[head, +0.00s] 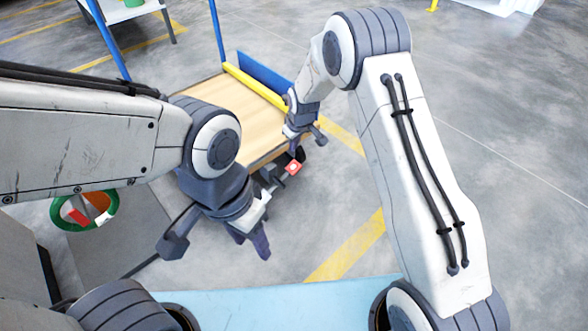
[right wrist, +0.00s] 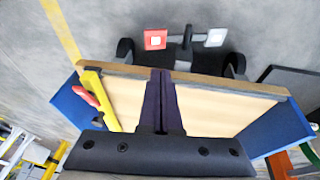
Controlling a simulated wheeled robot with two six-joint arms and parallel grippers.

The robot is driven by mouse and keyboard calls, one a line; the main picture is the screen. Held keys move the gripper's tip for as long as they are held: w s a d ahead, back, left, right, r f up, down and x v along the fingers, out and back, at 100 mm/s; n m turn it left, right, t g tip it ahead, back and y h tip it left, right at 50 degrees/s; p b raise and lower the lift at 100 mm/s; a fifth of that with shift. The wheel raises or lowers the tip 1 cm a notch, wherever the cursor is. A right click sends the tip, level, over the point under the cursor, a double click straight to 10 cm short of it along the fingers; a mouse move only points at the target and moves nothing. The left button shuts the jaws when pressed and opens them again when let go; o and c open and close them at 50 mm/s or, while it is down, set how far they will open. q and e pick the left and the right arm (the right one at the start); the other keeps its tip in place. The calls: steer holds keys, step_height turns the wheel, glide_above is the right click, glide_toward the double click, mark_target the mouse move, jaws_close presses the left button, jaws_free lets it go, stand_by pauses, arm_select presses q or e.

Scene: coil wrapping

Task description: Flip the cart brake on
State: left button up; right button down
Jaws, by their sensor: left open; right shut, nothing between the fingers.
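The cart's wooden deck (head: 207,88) is in the middle of the head view, and it fills the middle of the right wrist view (right wrist: 220,110). A red pedal with a white mark (head: 293,168) sticks out low past the deck's near edge. The red pedal (right wrist: 155,39) and a pale pedal (right wrist: 216,38) sit side by side beyond that edge in the right wrist view. My right gripper (head: 306,140) is shut and empty near the deck's edge; its fingers (right wrist: 162,75) overlap the deck and touch neither pedal. My left gripper (head: 215,244) is open and empty, nearer to me.
A yellow bar (head: 255,86) lies along the deck by a blue side panel (head: 265,72). Dark cart wheels (right wrist: 125,50) flank the pedals. A green-rimmed roll (head: 85,212) is at the left. A pale blue surface (head: 270,305) lies in front. Floor to the right is clear.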

stand_by(0.3)
steer(key=b, duration=0.8)
glide_toward(293, 167)
steer(key=x, duration=0.5)
steer(key=shift+w+a, duration=0.1)
steer(key=shift+a, duration=0.15)
steer(key=shift+w+d+f+b, duration=0.15)
steer(key=shift+d+f+b, duration=0.1)
steer(key=shift+f+b, duration=0.35)
